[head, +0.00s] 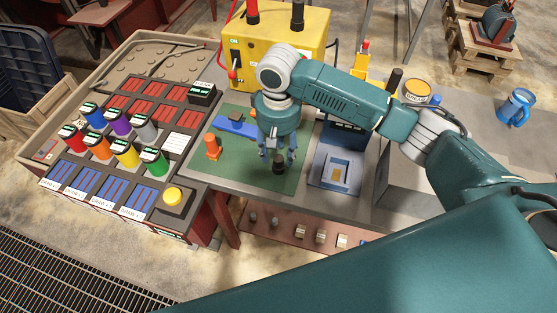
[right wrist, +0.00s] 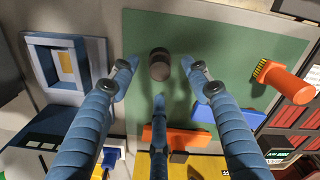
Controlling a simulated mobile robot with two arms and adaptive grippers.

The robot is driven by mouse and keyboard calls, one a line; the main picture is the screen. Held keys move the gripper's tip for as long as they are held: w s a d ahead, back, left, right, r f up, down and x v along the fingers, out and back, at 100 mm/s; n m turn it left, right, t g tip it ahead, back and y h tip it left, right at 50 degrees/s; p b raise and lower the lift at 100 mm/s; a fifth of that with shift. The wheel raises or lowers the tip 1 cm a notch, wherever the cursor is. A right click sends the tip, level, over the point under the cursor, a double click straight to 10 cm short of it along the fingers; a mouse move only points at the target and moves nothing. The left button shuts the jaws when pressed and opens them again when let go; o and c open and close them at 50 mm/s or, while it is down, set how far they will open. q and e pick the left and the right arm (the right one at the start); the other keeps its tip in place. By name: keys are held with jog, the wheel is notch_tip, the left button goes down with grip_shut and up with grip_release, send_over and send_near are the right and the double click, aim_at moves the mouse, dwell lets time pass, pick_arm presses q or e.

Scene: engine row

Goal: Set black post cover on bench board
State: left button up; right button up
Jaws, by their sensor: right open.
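A small black cylindrical cover (head: 279,167) stands on the green board (head: 225,165) of the bench, near its right side. It also shows in the right wrist view (right wrist: 160,64) as a dark round cap on the green surface. My right gripper (head: 278,154) is above it, pointing down, fingers spread. In the right wrist view its blue fingertips (right wrist: 159,72) lie around the cover, apart from it, with nothing held. The fingers partly hide the cover in the head view. My left gripper is not in view.
An orange part (head: 213,147) and a blue part (head: 237,127) sit on the green board's left. A blue-and-white tray (head: 340,165) is to the right. A yellow box (head: 270,42) stands behind. A panel of coloured blocks (head: 120,127) is at left.

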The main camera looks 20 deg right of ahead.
aim_at(278, 158)
notch_tip(278, 158, up, 7)
jog(key=shift+b, duration=0.45)
